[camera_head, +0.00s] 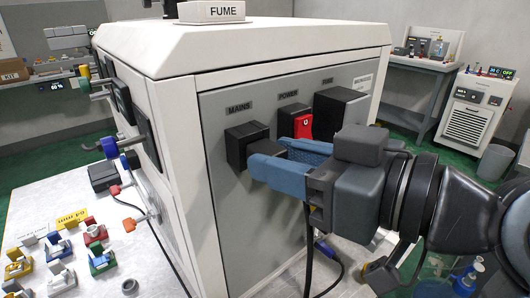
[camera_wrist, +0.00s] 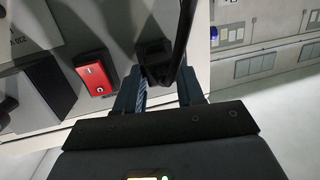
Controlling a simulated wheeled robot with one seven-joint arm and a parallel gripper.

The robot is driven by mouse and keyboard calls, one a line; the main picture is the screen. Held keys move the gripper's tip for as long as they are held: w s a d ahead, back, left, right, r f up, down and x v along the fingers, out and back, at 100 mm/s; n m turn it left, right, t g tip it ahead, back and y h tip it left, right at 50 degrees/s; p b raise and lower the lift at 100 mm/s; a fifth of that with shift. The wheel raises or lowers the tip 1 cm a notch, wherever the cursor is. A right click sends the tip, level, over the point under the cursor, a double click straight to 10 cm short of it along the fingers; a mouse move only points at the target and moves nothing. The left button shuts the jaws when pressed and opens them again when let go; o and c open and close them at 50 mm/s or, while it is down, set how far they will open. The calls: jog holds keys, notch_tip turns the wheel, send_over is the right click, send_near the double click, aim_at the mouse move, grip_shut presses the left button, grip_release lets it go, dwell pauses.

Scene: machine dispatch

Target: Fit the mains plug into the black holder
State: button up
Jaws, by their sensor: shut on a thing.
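The black holder (camera_head: 240,146) sticks out from the grey side panel of the white machine, under the MAINS label. My gripper (camera_head: 275,155), with blue fingers, is shut on the dark mains plug (camera_head: 267,147) right in front of the holder. The plug lines up with the holder and appears to meet it; how deep it sits cannot be told. The near finger hides part of the plug. In the wrist view, the plug (camera_wrist: 159,72) is between the fingers, with the black holder (camera_wrist: 152,48) just beyond. A black cable (camera_head: 309,240) hangs below my gripper.
The red POWER switch (camera_head: 297,124) and black FUSE box (camera_head: 338,110) are right of the holder, close to my gripper. Coloured parts (camera_head: 96,235) lie on the white table at the left. Blue and orange connectors hang on the machine's left face.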

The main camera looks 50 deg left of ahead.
grip_shut()
jog(key=shift+d, duration=0.2)
jog(key=shift+s+d, duration=0.15)
jog(key=shift+d, duration=1.15)
jog(key=shift+s+d, duration=0.1)
jog(key=shift+d, duration=1.2)
jog(key=shift+r, duration=0.15)
notch_tip(320, 180, up, 8)
jog(key=p, duration=0.5)
jog(key=shift+w, duration=0.1)
dwell(0.3)
